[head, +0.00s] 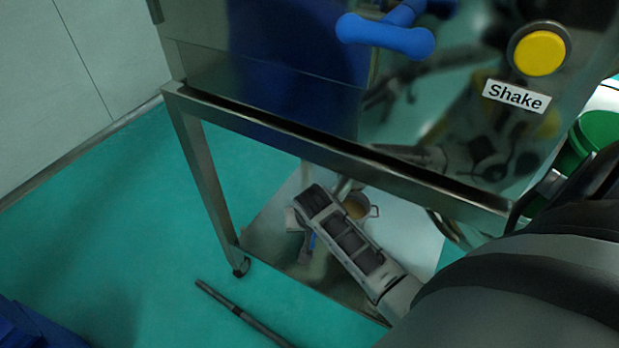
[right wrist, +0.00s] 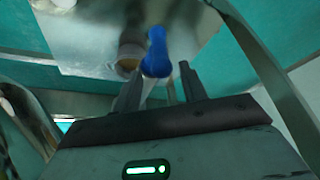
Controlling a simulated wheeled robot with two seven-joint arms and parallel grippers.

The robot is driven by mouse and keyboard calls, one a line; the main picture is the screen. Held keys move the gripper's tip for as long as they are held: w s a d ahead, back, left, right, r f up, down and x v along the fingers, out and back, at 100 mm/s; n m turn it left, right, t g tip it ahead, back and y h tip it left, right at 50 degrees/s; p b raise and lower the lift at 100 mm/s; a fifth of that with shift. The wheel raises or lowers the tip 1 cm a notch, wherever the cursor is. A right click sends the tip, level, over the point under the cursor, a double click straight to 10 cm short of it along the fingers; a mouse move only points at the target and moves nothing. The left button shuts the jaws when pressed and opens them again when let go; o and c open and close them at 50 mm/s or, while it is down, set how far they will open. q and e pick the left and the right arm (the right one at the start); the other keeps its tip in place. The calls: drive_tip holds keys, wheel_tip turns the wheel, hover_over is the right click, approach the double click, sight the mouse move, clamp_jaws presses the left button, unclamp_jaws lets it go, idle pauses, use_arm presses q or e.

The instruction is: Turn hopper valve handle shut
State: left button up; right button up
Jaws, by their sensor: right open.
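A blue handle (right wrist: 156,52) shows in the right wrist view, just beyond and between the fingertips of my right gripper (right wrist: 160,82). The fingers stand apart on either side of its near end; I cannot tell whether either touches it. In the head view my right arm reaches under the machine frame. The hopper valve body cannot be made out clearly. My left gripper is not in view.
The steel machine frame (head: 330,150) crosses above my right forearm. A larger blue T-shaped handle (head: 386,36) and a yellow button (head: 540,53) labelled Shake are on the front panel. A dark bar (head: 240,313) lies on the green floor.

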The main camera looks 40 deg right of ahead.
drive_tip(key=b+x, duration=0.2)
drive_tip(key=x, duration=0.6)
drive_tip(key=shift+f, duration=0.1)
clamp_jaws()
